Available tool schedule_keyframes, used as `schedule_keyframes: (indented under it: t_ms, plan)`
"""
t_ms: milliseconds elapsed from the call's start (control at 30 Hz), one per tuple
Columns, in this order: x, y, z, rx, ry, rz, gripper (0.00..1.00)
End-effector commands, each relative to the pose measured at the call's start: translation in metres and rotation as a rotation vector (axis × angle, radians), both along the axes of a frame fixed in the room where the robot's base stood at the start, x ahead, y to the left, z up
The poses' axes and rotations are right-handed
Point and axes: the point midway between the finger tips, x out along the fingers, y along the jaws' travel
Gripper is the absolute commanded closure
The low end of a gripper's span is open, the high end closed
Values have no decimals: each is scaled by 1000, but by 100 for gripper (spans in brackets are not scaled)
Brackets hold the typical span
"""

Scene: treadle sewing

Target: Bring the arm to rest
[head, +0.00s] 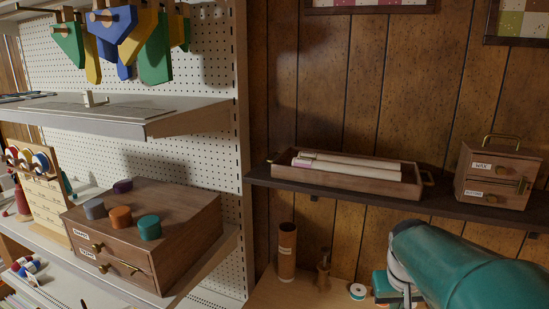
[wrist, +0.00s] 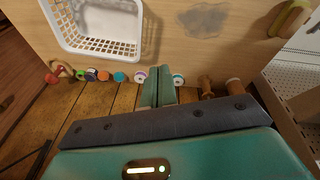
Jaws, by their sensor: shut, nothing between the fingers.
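My gripper (wrist: 157,70) shows in the wrist view as two teal fingers pressed side by side, shut and empty. The fingers point at a pale wooden surface (wrist: 180,45), between small thread spools; I cannot tell whether they touch it. In the head view my teal arm (head: 455,262) reaches in from the lower right, over the wooden table. The gripper's fingertips cannot be made out clearly there.
A white basket (wrist: 100,48) lies left of the fingers in the wrist view, with several spools (wrist: 120,77) in a row below it. In the head view, a wooden drawer box (head: 187,206), a dark shelf with a tray (head: 352,178), and a tube (head: 287,252) stand around.

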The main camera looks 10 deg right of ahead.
Motion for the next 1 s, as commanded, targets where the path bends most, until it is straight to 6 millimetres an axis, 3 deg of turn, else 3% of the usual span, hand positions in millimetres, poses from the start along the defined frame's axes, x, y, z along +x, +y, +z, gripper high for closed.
schedule_keyframes:
  t_ms: [33, 200, 433, 600, 1000]
  plan:
    - [-5, 23, 11, -11, -32, 33, 100]
    - [-30, 86, 34, -10, -127, 118, 100]
    - [-72, 150, 48, 39, -250, 230, 100]
    - [-89, 169, 49, 71, -292, 271, 100]
    - [-90, 170, 49, 74, -296, 274, 100]
